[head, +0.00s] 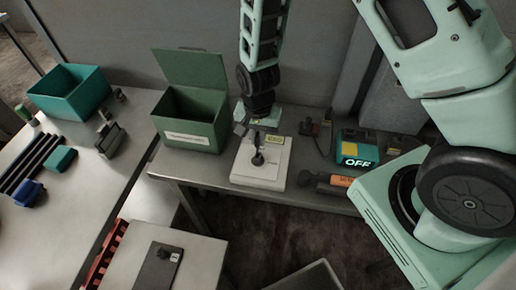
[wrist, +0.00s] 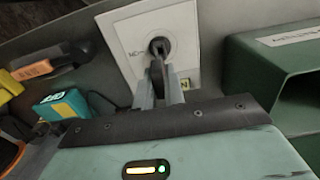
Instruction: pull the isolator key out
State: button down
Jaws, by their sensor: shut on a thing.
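The white isolator box (head: 247,172) stands on the grey bench, with a dark round lock on its face. It also fills the top middle of the wrist view (wrist: 128,32), where the lock (wrist: 160,46) shows. The dark isolator key (wrist: 157,72) sits between the fingers of my gripper (wrist: 160,92), which is shut on it. The key's far end meets or overlaps the lock; how deep it sits I cannot tell. In the head view my gripper (head: 262,122) is just above the box, and its fingertips are hard to make out.
An open green lidded box (head: 188,137) stands left of the isolator box. A teal device reading OFF (head: 357,150) and a dark cylinder with an orange label (head: 332,183) lie to the right. A teal bin (head: 68,95) and several tools are on the left table.

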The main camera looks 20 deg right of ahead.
aim_at(258, 135)
jog(key=shift+r+p, duration=1.05)
jog(key=shift+r, duration=0.5)
